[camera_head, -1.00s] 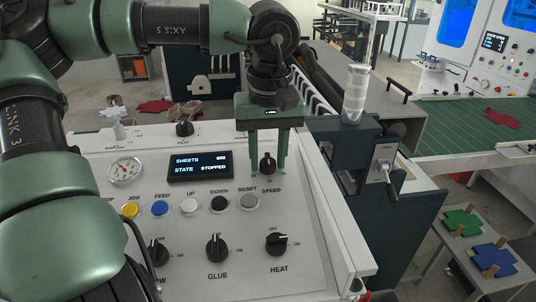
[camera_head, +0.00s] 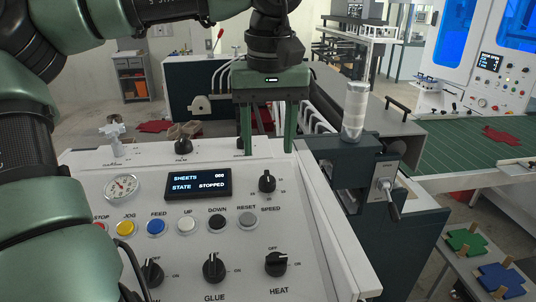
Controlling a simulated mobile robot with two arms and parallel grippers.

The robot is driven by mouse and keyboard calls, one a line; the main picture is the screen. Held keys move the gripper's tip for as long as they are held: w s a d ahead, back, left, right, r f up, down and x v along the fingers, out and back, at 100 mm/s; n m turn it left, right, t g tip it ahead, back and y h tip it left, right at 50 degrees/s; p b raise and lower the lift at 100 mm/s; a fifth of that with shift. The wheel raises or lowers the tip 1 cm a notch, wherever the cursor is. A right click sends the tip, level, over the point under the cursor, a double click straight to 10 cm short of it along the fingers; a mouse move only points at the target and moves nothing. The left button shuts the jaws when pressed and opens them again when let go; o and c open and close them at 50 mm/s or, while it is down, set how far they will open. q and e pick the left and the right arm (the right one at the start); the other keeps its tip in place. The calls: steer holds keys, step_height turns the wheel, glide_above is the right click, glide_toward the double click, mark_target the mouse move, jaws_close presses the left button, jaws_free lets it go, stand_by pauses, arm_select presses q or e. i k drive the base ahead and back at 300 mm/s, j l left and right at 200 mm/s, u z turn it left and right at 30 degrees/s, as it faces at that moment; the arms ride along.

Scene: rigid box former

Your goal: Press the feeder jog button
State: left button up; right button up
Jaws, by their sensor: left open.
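The yellow JOG button (camera_head: 125,227) is on the white sloped control panel (camera_head: 180,255), between the red STOP button (camera_head: 99,227) and the blue FEED button (camera_head: 156,226). My left gripper (camera_head: 268,146) points down with its two fingers apart and nothing between them. It is over the panel's far edge, above and to the right of the JOG button and well apart from it. The panel display (camera_head: 198,185) reads STATE STOPPED. My right gripper does not show.
UP, DOWN and RESET buttons continue the row to the right. The SPEED knob (camera_head: 267,182) and the GLUE (camera_head: 214,268) and HEAT (camera_head: 276,264) knobs stick up from the panel. My left arm covers the left side of the view.

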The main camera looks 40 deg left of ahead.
mark_target(126, 227)
steer(key=k+l, duration=0.5)
steer(key=l, duration=0.15)
steer(key=k+l, duration=0.5)
steer(key=l, duration=0.15)
steer(key=k+l, duration=0.55)
steer(key=l, duration=0.1)
